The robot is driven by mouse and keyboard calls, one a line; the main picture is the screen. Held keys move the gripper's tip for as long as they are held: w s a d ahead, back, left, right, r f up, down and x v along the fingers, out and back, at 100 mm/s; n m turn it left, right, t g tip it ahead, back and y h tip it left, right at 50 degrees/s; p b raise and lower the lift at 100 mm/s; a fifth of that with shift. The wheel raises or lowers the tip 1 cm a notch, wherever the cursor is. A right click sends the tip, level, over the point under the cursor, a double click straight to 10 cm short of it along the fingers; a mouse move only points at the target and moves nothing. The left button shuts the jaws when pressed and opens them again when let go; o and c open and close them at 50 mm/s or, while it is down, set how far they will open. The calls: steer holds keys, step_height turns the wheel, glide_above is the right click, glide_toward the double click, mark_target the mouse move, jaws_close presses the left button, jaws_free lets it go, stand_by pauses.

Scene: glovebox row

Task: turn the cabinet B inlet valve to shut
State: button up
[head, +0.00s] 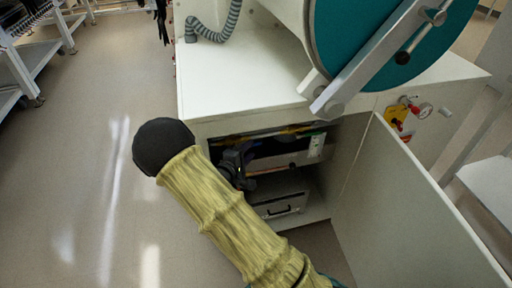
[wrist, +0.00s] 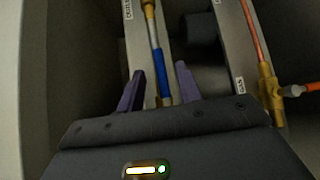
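In the wrist view a brass valve fitting (wrist: 149,8) shows at the top edge. A metal lever with a blue sleeve (wrist: 161,80) runs down from it. My gripper (wrist: 159,70) is open, one dark purple finger on each side of the lever. I see gaps and cannot tell any contact. A second brass valve (wrist: 268,88) sits on a copper line at the right. The label text is too small to read surely, so I cannot tell which valve is cabinet B's inlet. In the head view my gripper (head: 236,165) is inside the low cabinet opening, its fingers mostly hidden.
The open cabinet door (head: 395,215) stands to the right of the opening. A grey drawer unit (head: 283,203) sits low inside. The white cabinet top (head: 245,75) is above my gripper. Pale panels (wrist: 250,40) flank the lever closely. The floor (head: 75,170) at left is clear.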

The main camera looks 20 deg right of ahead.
mark_target(256, 143)
steer(key=b+x, duration=0.1)
steer(key=x, duration=0.4)
steer(key=shift+w, duration=0.15)
jaws_close()
